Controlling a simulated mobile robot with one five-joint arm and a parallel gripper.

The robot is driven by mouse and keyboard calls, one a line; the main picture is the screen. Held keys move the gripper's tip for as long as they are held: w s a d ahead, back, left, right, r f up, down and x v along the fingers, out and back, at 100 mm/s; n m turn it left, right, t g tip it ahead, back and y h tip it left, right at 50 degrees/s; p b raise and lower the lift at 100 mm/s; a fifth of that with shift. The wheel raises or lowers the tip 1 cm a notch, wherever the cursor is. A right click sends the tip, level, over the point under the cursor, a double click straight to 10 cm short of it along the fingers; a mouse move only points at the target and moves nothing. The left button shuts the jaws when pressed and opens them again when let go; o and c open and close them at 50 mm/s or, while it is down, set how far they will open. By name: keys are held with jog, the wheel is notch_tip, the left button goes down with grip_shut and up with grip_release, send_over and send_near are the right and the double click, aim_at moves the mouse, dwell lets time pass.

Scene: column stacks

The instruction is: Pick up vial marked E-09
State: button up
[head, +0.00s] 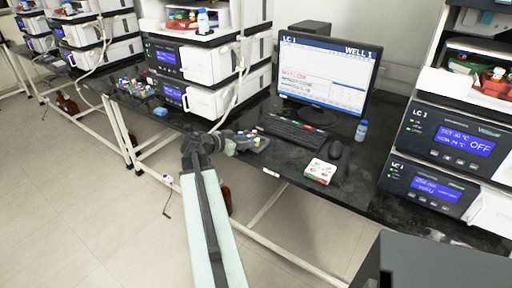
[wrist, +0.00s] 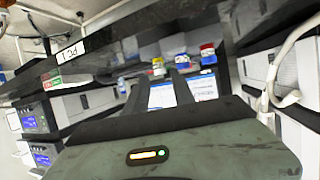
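Several small capped vials stand close together on the black bench near its front edge, left of the keyboard; they are small in the head view (head: 256,132). In the wrist view I see a yellow-capped vial (wrist: 158,66), a blue-capped vial (wrist: 181,61) and a red-capped vial (wrist: 207,53). No marking is legible, so I cannot tell which is E-09. My gripper (head: 232,145) is at the bench edge beside these vials. In the wrist view its two dark fingers (wrist: 161,78) are apart with nothing held between them. The yellow and blue caps show just past the fingertips.
A monitor (head: 326,75) and keyboard (head: 293,131) stand behind. A blue-capped bottle (head: 361,131), mouse (head: 335,150) and white box (head: 320,171) are to the right. Instrument stacks stand left (head: 205,95) and right (head: 445,140). More small vials (head: 133,87) sit farther left.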

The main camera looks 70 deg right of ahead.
aim_at(257, 144)
jog(key=b+x, duration=0.1)
jog(key=x, duration=0.4)
jog(key=shift+w+f+b, duration=0.15)
jog(key=shift+b, duration=0.25)
jog(key=shift+a, duration=0.15)
grip_shut()
